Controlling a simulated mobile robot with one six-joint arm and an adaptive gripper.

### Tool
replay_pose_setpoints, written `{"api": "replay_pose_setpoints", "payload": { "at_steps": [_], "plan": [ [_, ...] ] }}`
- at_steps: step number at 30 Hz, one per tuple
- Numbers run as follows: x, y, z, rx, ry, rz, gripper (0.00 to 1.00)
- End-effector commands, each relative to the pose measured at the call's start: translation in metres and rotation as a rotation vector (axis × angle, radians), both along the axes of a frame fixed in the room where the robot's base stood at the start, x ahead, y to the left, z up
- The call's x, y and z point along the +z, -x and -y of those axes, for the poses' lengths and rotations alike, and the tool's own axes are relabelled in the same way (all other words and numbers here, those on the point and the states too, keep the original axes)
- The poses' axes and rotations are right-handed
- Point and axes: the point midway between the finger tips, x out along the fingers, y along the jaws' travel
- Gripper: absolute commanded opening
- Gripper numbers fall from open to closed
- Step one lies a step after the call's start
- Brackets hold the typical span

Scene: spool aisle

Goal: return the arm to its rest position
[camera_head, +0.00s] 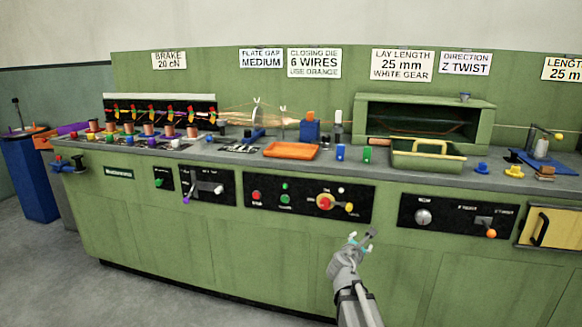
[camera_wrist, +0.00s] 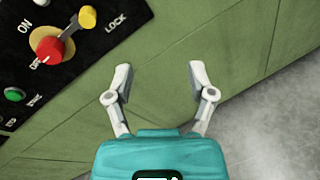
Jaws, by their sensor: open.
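My gripper (camera_head: 362,239) is in front of the green machine's front face, below and right of the panel with the red and yellow switch. In the wrist view my gripper (camera_wrist: 158,80) has its two grey fingers spread apart with nothing between them. Behind the fingers is the plain green cabinet front (camera_wrist: 235,60). My arm reaches up from the bottom of the head view. The red switch knob (camera_head: 325,203) on its yellow plate also shows in the wrist view (camera_wrist: 50,50), up and left of the fingers, with the lever pointing toward LOCK.
The long green machine (camera_head: 140,220) fills the middle. An orange tray (camera_head: 291,151), a green tray (camera_head: 428,160) and several spools stand on its top. A panel with a grey dial (camera_head: 423,217) is right of my gripper. Bare grey floor (camera_head: 60,275) lies at the lower left.

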Motion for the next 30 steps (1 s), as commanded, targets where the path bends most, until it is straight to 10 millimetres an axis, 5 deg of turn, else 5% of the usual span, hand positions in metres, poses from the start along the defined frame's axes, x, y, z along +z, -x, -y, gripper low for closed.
{"api": "replay_pose_setpoints", "payload": {
  "at_steps": [11, 21, 30],
  "plan": [
    [-0.078, 0.095, 0.024, -0.55, -0.857, 0.095, 0.71],
    [-0.135, 0.188, -0.011, -1.163, -1.413, 0.114, 0.71],
    [-0.15, 0.236, -0.043, -1.532, -1.59, 0.09, 0.71]
  ]
}}
